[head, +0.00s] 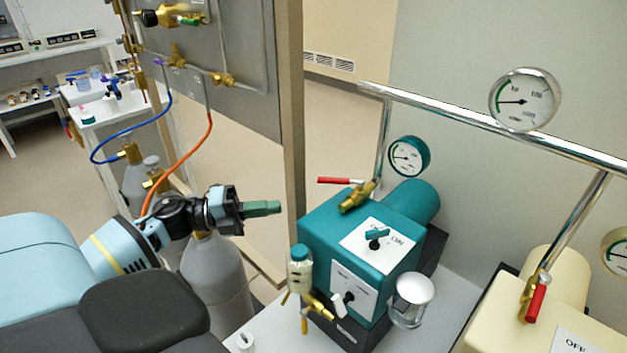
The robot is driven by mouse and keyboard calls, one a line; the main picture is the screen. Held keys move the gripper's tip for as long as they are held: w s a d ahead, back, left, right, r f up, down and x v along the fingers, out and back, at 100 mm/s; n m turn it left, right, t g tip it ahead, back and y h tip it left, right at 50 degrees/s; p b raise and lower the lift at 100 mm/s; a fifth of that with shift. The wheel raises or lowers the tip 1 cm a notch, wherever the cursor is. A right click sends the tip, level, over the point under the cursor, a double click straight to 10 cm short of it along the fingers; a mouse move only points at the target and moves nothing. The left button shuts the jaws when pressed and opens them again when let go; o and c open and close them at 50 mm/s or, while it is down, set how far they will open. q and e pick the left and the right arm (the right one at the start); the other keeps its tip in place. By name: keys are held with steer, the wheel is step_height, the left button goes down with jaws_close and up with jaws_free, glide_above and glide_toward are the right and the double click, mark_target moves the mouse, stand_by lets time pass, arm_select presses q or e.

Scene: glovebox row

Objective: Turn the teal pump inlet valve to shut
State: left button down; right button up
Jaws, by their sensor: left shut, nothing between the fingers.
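The teal pump (330,232) stands on a bench right of centre. Its inlet valve has a brass body (357,196) on top of the pump, at the foot of a chrome pipe. The valve's red lever (338,180) sticks out to the left, roughly level in the picture and at an angle to the brass body. My left gripper (275,207) reaches in from the left, with green fingertips pointing right. It is shut and empty, to the left of and a little lower in the picture than the lever, apart from it. My right gripper is not in view.
A chrome rail (450,115) with a gauge (523,100) runs above the pump. A cream pump (500,315) with its own red lever (536,303) stands at right. A panel post (291,130) rises behind my gripper. Gas cylinders (215,275) stand below my left arm.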

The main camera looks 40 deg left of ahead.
mark_target(340, 181)
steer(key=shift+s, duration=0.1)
